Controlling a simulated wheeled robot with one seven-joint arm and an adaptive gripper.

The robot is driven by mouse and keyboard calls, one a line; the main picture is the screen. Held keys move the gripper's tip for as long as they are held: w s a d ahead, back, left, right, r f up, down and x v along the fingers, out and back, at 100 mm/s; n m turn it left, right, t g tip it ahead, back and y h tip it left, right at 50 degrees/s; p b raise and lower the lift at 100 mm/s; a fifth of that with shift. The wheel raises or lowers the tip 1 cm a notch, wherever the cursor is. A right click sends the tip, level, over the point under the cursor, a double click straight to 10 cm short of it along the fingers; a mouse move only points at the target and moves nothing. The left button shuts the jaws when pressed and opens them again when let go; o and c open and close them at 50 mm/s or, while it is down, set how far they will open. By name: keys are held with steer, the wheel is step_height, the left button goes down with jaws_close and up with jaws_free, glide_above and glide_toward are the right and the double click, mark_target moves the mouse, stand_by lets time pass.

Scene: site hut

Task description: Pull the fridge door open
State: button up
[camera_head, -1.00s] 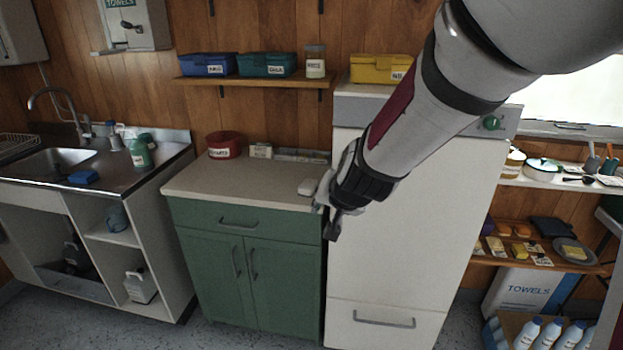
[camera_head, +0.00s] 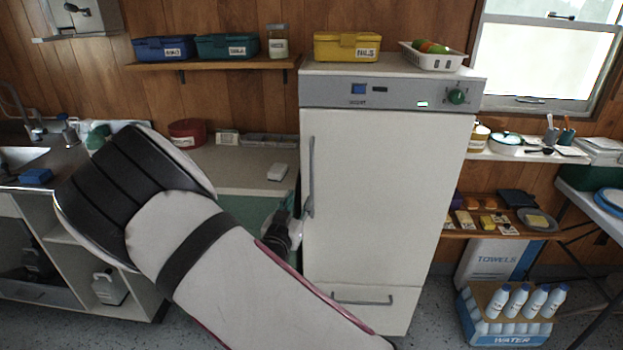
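The fridge (camera_head: 390,94) is a white upright unit with a grey control panel. Its white door (camera_head: 385,195) looks closed. A long vertical grey door handle (camera_head: 311,170) runs along the door's left edge. My gripper (camera_head: 300,214) is at the door's left edge, beside the lower end of the handle. My arm partly hides the gripper, and its fingers are too small to tell whether they are open, or touch the handle.
A lower drawer (camera_head: 350,299) with a horizontal handle sits under the door. A green cabinet with a pale countertop (camera_head: 235,170) stands left of the fridge. A yellow box (camera_head: 346,46) and a white fruit basket (camera_head: 432,58) sit on top. A water crate (camera_head: 505,325) is on the floor at right.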

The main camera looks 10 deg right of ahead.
mark_target(311, 178)
steer(key=x, duration=1.3)
steer(key=shift+w+d, duration=0.1)
jaws_close()
